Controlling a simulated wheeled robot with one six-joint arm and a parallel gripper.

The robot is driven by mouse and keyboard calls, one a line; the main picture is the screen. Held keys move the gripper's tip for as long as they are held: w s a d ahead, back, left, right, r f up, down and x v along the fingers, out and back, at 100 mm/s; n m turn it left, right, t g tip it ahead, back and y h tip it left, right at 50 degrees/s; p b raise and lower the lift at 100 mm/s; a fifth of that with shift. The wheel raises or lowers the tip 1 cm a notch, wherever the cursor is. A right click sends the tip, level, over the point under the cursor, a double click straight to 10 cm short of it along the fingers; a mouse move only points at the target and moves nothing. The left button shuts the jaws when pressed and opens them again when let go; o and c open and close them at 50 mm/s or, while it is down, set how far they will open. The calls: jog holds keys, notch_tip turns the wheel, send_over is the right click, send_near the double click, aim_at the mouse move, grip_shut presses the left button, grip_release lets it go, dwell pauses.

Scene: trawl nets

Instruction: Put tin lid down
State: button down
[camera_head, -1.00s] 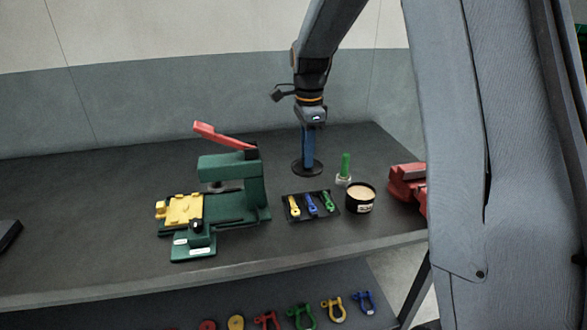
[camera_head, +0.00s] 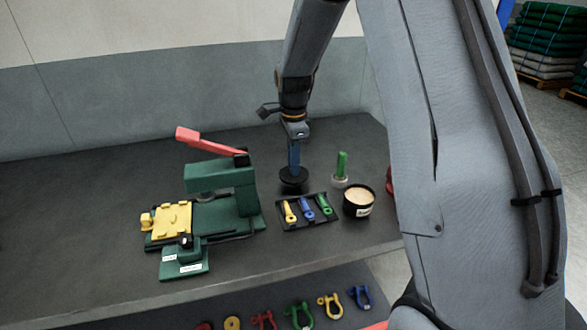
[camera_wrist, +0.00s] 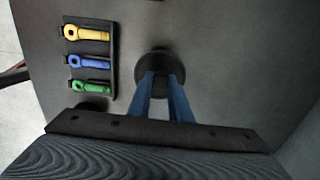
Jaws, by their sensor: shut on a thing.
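The tin lid (camera_head: 293,186) is a dark round disc at or just above the workbench (camera_head: 95,262), behind the small tray; I cannot tell whether it touches the bench. My gripper (camera_head: 294,168) points down with its blue fingers shut on the lid. In the wrist view the lid (camera_wrist: 160,62) shows at the tips of the blue fingers of my gripper (camera_wrist: 162,78). The open black tin (camera_head: 358,202) holds a pale filling and stands to the right of the tray.
A black tray (camera_head: 328,221) holds yellow, blue and green pieces. A green-handled tool (camera_head: 341,165) stands behind the tin. A green press (camera_head: 222,178) with a red lever is at left. Coloured shackles (camera_head: 300,314) lie on the shelf below.

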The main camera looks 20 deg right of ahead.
jog(key=shift+f+p, duration=0.3)
jog(key=shift+f, duration=1)
jog(key=shift+f, duration=0.1)
jog(key=c, duration=1.6)
grip_release()
notch_tip(320, 180, up, 12)
jog(key=b, duration=0.4)
jog(key=s+f+n, duration=0.2)
jog(key=s+n, duration=0.4)
jog(key=s, duration=0.2)
jog(key=s+f+n, duration=0.3)
jog(key=s+n, duration=0.3)
jog(key=s, duration=0.2)
jog(key=s+f+n+t, duration=0.1)
jog(key=s+f+n, duration=0.2)
jog(key=s+n, duration=0.3)
jog(key=shift+s+f, duration=0.1)
jog(key=shift+s, duration=1.5)
